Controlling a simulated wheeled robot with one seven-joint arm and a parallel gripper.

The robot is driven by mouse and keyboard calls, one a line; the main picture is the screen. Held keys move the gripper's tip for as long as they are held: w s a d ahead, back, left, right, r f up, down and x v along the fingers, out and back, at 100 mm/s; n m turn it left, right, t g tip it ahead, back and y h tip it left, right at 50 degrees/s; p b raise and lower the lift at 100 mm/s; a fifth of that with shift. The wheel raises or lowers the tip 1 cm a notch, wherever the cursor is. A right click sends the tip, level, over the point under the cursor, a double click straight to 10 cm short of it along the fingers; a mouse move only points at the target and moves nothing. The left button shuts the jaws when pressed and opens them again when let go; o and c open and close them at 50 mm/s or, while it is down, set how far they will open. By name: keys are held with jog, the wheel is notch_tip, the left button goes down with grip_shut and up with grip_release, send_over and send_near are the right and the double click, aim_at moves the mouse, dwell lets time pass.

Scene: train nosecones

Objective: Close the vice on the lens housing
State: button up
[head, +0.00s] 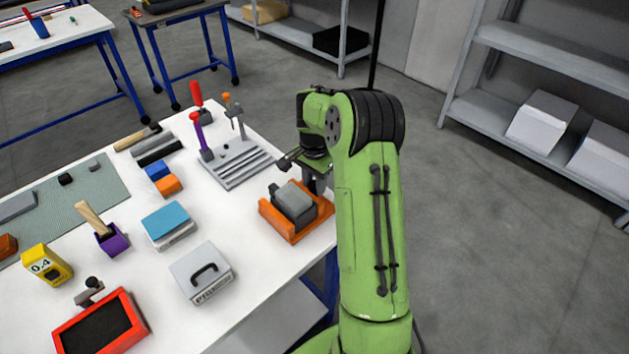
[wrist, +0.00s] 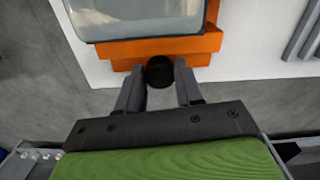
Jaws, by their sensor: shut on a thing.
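The orange vice (head: 289,233) stands near the right edge of the white table, in the middle of the head view. The grey lens housing (head: 294,201) sits in it, between the orange ends. In the wrist view the orange vice (wrist: 150,50) is at the top, with the grey housing (wrist: 150,18) above its near end. A round black knob (wrist: 160,71) sits at that end of the vice. My gripper (wrist: 160,75) is shut on this knob, one finger on each side. In the head view my arm hides most of the gripper. Whether the vice jaws touch the housing cannot be told.
A grey slotted rack (head: 237,163) with upright tools stands behind the vice. A grey box with a handle (head: 202,272) and a blue-topped box (head: 168,226) are to its left. The table edge is close on the right, with open floor beyond.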

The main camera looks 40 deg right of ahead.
jog(key=m, duration=0.4)
jog(key=shift+m+b, duration=0.3)
jog(key=shift+b, duration=0.05)
jog(key=o, duration=1)
jog(key=shift+o, duration=0.2)
jog(key=shift+r, duration=0.1)
notch_tip(320, 180, up, 16)
jog(key=p, duration=0.4)
